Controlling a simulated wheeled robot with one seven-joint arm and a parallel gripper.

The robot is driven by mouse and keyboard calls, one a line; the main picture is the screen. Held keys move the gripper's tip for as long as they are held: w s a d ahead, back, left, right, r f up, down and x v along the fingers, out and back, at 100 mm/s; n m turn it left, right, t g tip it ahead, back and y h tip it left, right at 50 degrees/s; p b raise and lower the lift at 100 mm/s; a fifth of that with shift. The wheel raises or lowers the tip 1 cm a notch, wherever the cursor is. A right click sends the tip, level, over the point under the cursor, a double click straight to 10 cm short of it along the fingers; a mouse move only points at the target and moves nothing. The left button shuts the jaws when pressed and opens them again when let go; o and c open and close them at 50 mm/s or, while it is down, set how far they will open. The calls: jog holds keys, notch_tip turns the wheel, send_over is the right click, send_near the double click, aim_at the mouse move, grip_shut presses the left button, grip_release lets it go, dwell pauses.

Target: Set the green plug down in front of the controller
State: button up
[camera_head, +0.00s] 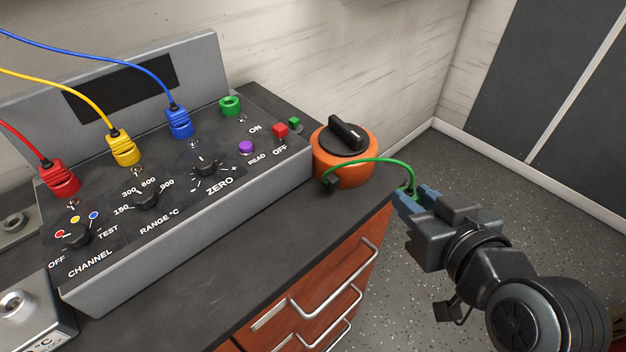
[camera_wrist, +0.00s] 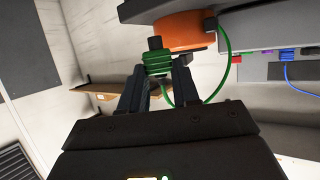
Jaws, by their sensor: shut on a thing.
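My gripper (camera_head: 411,198) is shut on the green plug, off the right end of the bench top and clear of it. In the wrist view the green plug (camera_wrist: 157,63) sits between the fingertips of my gripper (camera_wrist: 157,80); in the head view the fingers mostly hide it. A green cable (camera_head: 378,160) runs from the plug to the orange round unit with a black knob (camera_head: 340,165). The grey controller (camera_head: 190,215), with knobs, buttons and a green socket (camera_head: 230,105), stands on the bench to the left.
Red (camera_head: 58,179), yellow (camera_head: 123,147) and blue (camera_head: 178,122) plugs sit in the controller. A dark strip of bench top (camera_head: 225,292) in front of it is clear. A grey box (camera_head: 38,315) stands at lower left. Wooden drawers (camera_head: 325,290) with metal handles are below.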

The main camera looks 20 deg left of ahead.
jog(key=s+a+r+n+g+y+b, duration=0.2)
jog(key=s+a+r+n+g+y, duration=0.25)
jog(key=s+a+r+n, duration=0.35)
jog(key=s+a+f, duration=0.1)
jog(key=a+f, duration=0.1)
jog(key=a, duration=0.1)
jog(key=s+a+f+m+g, duration=0.1)
jog(key=s+a+f, duration=0.1)
jog(key=a+f, duration=0.1)
jog(key=s+a+f+m+p, duration=0.1)
jog(key=s+a+f, duration=0.1)
jog(key=a, duration=0.1)
jog(key=shift+a+f+h, duration=0.15)
jog(key=shift+f+h, duration=0.1)
jog(key=shift+f, duration=0.05)
jog(key=shift+s+a+f, duration=0.15)
jog(key=shift+a, duration=0.05)
jog(key=shift+f, duration=2)
jog(key=shift+f, duration=0.2)
jog(key=o, duration=1)
